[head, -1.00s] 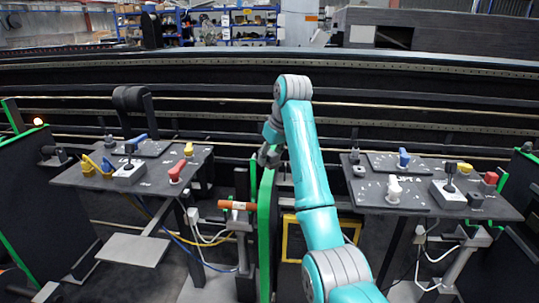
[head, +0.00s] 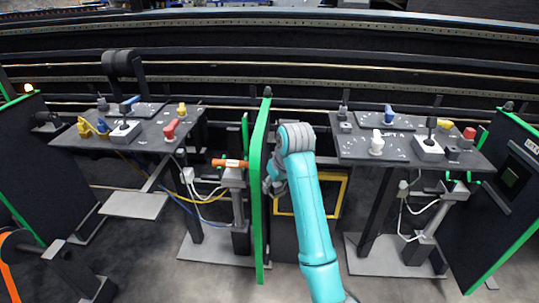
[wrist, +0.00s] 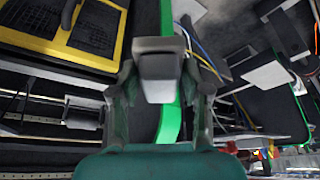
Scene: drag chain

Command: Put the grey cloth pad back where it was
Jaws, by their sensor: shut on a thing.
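My gripper (head: 272,187) is low, close beside the right face of the green-edged upright panel (head: 259,185), between the two control desks. In the wrist view my gripper (wrist: 158,72) is shut, with a finger on each side of a small grey block-like piece, which I take to be the grey cloth pad (wrist: 158,88). Its upper part looks darker than its lower part. The panel's green edge runs behind the pad in that view. In the head view I cannot make out the pad, and my arm hides part of the area around my gripper.
A yellow-framed dark box (head: 332,205) stands low just right of my gripper. The left desk (head: 90,135) and right desk (head: 400,152) carry coloured knobs and levers. An orange-handled part (head: 230,163) sits left of the panel. Cables hang under both desks.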

